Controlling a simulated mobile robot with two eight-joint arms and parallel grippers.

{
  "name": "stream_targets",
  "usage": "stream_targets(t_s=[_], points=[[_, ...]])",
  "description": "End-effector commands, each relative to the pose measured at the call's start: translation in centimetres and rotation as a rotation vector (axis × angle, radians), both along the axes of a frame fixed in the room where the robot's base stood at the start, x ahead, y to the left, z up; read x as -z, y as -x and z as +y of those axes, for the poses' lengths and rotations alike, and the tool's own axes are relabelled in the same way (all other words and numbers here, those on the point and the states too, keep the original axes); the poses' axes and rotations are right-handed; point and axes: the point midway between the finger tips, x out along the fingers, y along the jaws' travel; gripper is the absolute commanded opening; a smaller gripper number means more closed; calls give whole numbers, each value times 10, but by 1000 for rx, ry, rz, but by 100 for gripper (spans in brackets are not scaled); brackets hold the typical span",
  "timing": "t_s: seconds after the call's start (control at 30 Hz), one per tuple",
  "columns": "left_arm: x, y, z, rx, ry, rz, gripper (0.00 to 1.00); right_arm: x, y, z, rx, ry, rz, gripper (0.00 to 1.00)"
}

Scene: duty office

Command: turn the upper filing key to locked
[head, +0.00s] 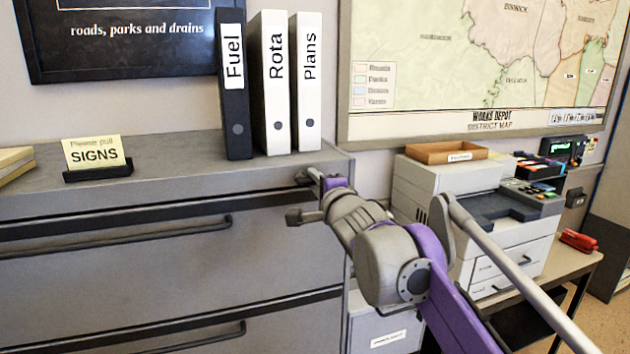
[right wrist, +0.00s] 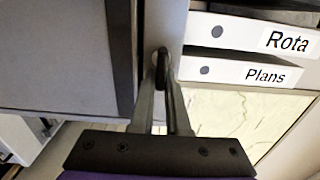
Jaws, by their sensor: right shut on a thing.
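The grey filing cabinet (head: 120,275) fills the left of the head view, with wide drawers and dark bar handles. My right gripper (head: 311,177) is at the top right corner of its front. In the right wrist view my right gripper (right wrist: 165,82) has its two fingers closed around the small dark filing key (right wrist: 161,58) at the lock on the cabinet front (right wrist: 65,55). The fingers cover part of the key, and I cannot read the lock's marking or the key's exact angle. The key is hidden behind my gripper in the head view. My left gripper is not in view.
Fuel (head: 234,85), Rota (head: 271,85) and Plans (head: 307,85) binders stand on the cabinet top. A SIGNS holder (head: 97,160) stands at its left. A printer (head: 470,190) stands right of the cabinet, beside my right arm. A wall map (head: 430,60) hangs behind.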

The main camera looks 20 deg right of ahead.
Motion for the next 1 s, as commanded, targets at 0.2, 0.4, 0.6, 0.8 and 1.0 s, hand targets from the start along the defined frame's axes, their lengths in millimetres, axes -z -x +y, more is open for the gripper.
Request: stream_targets(t_s=[0.2,0.4,0.6,0.8,1.0], points=[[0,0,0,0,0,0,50,0,0,0,0,-1,0,44],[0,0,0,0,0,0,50,0,0,0,0,0,0,44],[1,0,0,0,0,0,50,0,9,0,0,0,0,44],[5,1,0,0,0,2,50,1,43,-2,1,0,1,44],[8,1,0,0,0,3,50,1,81,-3,0,1,1,44]])
